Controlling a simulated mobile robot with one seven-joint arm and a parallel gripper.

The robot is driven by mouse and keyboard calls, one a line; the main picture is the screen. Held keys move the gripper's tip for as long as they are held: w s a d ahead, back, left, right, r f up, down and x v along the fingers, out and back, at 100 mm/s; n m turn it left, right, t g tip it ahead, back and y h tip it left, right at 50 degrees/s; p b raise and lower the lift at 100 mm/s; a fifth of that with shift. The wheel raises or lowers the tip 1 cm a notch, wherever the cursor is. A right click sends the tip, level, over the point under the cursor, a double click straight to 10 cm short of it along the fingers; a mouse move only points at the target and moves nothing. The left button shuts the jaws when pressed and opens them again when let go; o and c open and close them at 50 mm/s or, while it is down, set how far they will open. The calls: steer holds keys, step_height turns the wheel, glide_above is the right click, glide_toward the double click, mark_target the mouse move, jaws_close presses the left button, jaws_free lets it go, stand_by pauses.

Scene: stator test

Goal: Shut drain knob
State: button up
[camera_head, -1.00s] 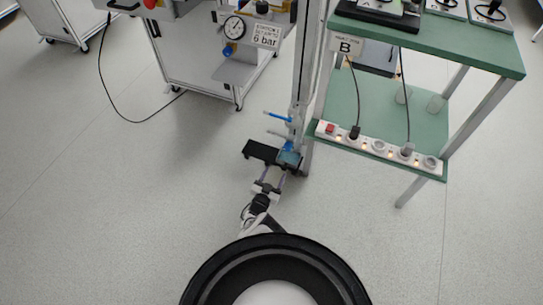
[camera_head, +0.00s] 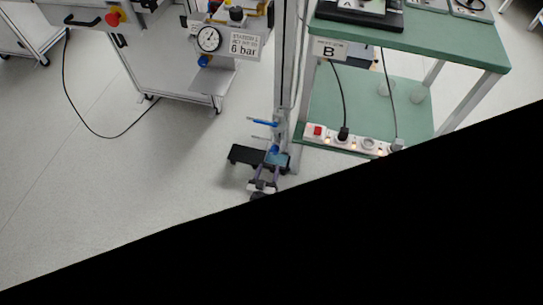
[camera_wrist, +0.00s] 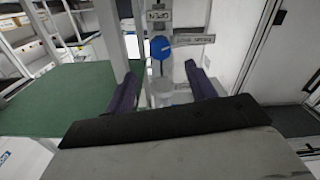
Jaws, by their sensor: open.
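A round blue knob (camera_wrist: 160,47) shows in the wrist view, past my fingertips and between them, on a grey fitting below a small upside-down label reading OPEN. I take it as the drain knob. A clear, cup-like part (camera_wrist: 162,90) sits between the fingers. My gripper (camera_wrist: 162,86) is open, its two purple fingers apart and holding nothing. In the head view, my gripper (camera_head: 266,174) is low by the foot of the grey post, near small blue parts (camera_head: 274,149). The knob cannot be clearly told apart there.
A blue lever (camera_head: 264,122) sticks out left from the post (camera_head: 286,75). A green two-level table (camera_head: 360,98) with a power strip (camera_head: 350,140) stands right. A cabinet with a gauge (camera_head: 208,39) stands left. Black covers the head view's lower right.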

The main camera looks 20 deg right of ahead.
steer(key=b+x, duration=0.3)
steer(key=x, duration=0.5)
steer(key=shift+w+b, duration=0.15)
steer(key=shift+b, duration=0.15)
steer(key=shift+d, duration=0.1)
